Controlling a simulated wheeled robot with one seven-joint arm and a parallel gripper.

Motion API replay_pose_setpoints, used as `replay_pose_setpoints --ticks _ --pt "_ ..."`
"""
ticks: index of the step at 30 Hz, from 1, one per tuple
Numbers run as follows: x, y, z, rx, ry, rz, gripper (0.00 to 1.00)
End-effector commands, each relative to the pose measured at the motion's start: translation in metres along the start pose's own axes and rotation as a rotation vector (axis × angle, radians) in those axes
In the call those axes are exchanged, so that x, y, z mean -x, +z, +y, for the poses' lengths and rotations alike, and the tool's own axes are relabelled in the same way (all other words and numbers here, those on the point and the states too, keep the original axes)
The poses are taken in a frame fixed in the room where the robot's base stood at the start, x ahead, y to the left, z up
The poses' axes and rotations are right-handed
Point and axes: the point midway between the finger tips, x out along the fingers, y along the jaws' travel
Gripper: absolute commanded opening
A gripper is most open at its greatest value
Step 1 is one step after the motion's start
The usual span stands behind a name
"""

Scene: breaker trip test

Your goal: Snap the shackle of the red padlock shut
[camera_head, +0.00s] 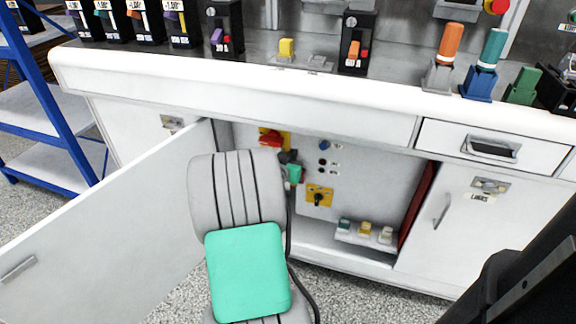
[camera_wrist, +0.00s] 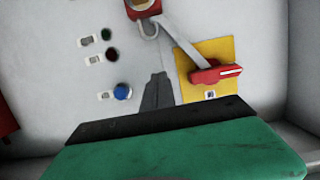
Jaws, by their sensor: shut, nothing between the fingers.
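The red padlock (camera_wrist: 140,8) shows at the top edge of the wrist view, partly cut off, with a brownish patch on its body. Its pale curved shackle (camera_wrist: 150,28) is beside the upper end of a grey bar. I cannot tell whether the shackle is seated. I cannot make out the padlock in the head view. My gripper (camera_wrist: 158,78) is shut and empty, its dark grey fingers apart from the padlock in the picture. In the head view my green and black wrist end is inside the open cabinet, with the fingers largely hidden.
A red rotary handle (camera_wrist: 215,74) sits on a yellow plate (camera_wrist: 206,54), near the bar's lower end. A blue button (camera_wrist: 122,91) is left of my fingers. The open cabinet door (camera_head: 110,225) stands left of my arm. Small blocks (camera_head: 365,231) sit on the cabinet's lower shelf.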

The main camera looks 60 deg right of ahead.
Motion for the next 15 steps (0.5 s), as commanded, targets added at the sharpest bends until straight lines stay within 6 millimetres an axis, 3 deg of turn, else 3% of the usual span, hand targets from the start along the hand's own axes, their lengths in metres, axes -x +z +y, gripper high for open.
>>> replay_pose_setpoints --ticks 4,9,15 --pt "-0.034 0.004 0.002 -0.001 0.003 0.0 0.0" --pt "-0.039 0.032 0.0 0.002 -0.001 -0.002 0.0" --pt "-0.041 0.039 -0.001 0.001 -0.001 0.0 0.0"
